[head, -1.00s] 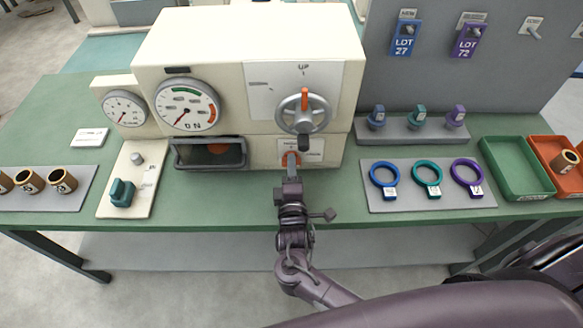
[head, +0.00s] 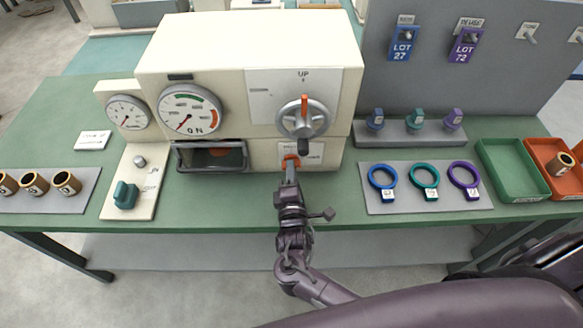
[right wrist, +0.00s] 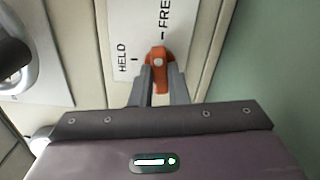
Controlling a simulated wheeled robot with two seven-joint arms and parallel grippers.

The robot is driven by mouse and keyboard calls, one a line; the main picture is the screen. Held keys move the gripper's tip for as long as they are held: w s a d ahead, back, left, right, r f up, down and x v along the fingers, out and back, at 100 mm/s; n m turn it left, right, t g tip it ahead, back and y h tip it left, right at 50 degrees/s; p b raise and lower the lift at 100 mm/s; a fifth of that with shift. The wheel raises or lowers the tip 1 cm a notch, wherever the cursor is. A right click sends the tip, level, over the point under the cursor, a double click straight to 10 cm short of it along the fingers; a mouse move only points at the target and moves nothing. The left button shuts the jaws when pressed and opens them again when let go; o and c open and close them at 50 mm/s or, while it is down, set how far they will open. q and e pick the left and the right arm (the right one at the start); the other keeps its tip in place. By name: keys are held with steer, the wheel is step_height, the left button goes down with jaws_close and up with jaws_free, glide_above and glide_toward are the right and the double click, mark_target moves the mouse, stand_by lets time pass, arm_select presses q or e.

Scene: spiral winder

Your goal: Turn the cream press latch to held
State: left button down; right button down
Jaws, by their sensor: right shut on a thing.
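The cream press (head: 245,55) stands on the green bench, with dials, a handwheel and a lower front panel. Its orange latch (right wrist: 158,57) sits on a white plate marked HELD and FREE. In the right wrist view the latch's upper end lies close to the FREE mark, and the HELD mark is to its left. My right gripper (right wrist: 157,88) is shut on the latch's lower part, one finger on each side. In the head view the right gripper (head: 291,172) reaches the panel from the front and partly hides the latch (head: 290,161). My left gripper is not in view.
The handwheel (head: 303,118) with its dark knob is just above the latch. An open-fronted bay (head: 211,156) is to the left. A grey mat (head: 405,206) with coloured rings lies right of my arm. A green tray (head: 513,195) is further right. Bare bench lies between.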

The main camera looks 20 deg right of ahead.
steer(key=n+p, duration=0.3)
steer(key=n, duration=0.1)
steer(key=shift+r+n+p, duration=0.15)
steer(key=shift+n+p, duration=0.15)
steer(key=shift+p, duration=0.05)
steer(key=n+p, duration=0.3)
steer(key=n, duration=0.2)
steer(key=n+p, duration=0.1)
steer(key=n, duration=0.2)
steer(key=shift+n+p, duration=0.35)
steer(key=shift+n, duration=0.05)
steer(key=shift+f+n+p, duration=0.2)
steer(key=shift+n+p, duration=0.2)
steer(key=shift+n, duration=0.8)
steer(key=shift+s+f, duration=0.1)
steer(key=c, duration=1.4)
jaws_free()
steer(key=v, duration=0.7)
steer(key=shift+s+a, duration=0.15)
steer(key=shift+s, duration=0.2)
